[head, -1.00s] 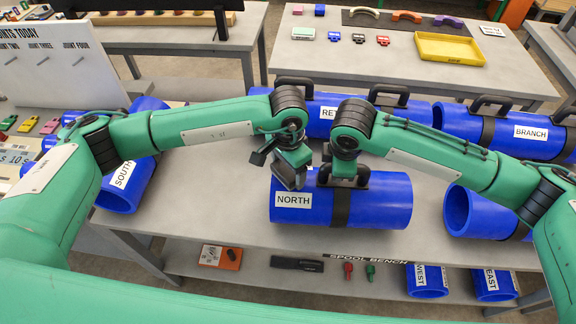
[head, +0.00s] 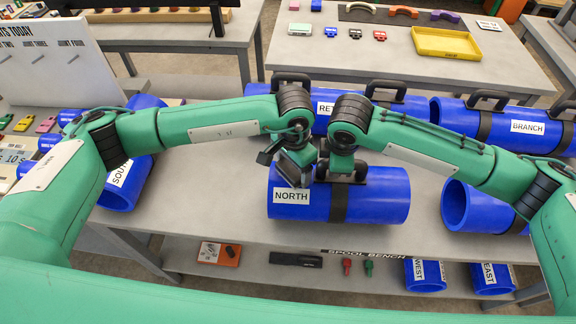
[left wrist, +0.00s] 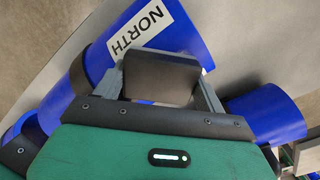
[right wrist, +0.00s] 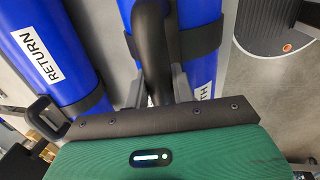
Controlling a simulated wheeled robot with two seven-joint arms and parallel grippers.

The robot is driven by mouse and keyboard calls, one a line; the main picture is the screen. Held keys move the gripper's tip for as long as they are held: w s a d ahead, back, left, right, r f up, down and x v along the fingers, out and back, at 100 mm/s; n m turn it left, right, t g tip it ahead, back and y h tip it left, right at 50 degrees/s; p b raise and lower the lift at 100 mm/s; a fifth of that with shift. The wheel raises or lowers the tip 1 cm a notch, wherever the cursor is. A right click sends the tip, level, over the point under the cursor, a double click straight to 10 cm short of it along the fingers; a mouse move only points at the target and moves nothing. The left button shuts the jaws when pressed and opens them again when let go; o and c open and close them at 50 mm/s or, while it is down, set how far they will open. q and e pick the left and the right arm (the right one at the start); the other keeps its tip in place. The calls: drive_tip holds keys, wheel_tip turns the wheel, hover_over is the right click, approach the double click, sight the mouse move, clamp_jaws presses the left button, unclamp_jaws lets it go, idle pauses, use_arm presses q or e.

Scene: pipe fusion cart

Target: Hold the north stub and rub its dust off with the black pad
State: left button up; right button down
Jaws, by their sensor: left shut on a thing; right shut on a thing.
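The north stub (head: 385,196) is a blue pipe with a white NORTH label, lying on the grey bench. A black band circles its middle, with a black handle on top. My right gripper (head: 343,172) is shut on that handle, which also shows in the right wrist view (right wrist: 152,50). My left gripper (head: 292,178) is shut on the black pad (left wrist: 160,78), just above the stub's left end, by the label. The pad overlaps the stub (left wrist: 180,30) in the left wrist view; I cannot tell whether they touch. No dust can be made out.
The return pipe (head: 420,108) and branch pipe (head: 550,143) lie behind on the bench. The south stub (head: 125,187) is at the left, another blue stub (head: 465,212) at the right. Bare bench top (head: 235,185) lies between the south and north stubs.

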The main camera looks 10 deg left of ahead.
use_arm(q)
drive_tip(key=shift+a+f, duration=0.2)
drive_tip(key=shift+a, duration=0.9)
use_arm(e)
drive_tip(key=shift+s+f, duration=0.2)
drive_tip(key=shift+f, duration=0.1)
use_arm(q)
drive_tip(key=shift+d+r, duration=0.15)
drive_tip(key=shift+d, duration=0.95)
drive_tip(key=shift+a, duration=1.1)
drive_tip(key=shift+s+d+f, duration=0.1)
drive_tip(key=shift+d+f, duration=0.1)
drive_tip(key=shift+d, duration=0.9)
drive_tip(key=shift+a+r, duration=0.15)
drive_tip(key=shift+a, duration=0.95)
drive_tip(key=shift+d+f, duration=0.15)
drive_tip(key=shift+d, duration=0.35)
drive_tip(key=shift+d+f, duration=0.15)
drive_tip(key=shift+d, duration=0.35)
use_arm(e)
drive_tip(key=shift+r, duration=0.1)
use_arm(q)
drive_tip(key=shift+a, duration=1.15)
use_arm(e)
drive_tip(key=shift+w, duration=0.1)
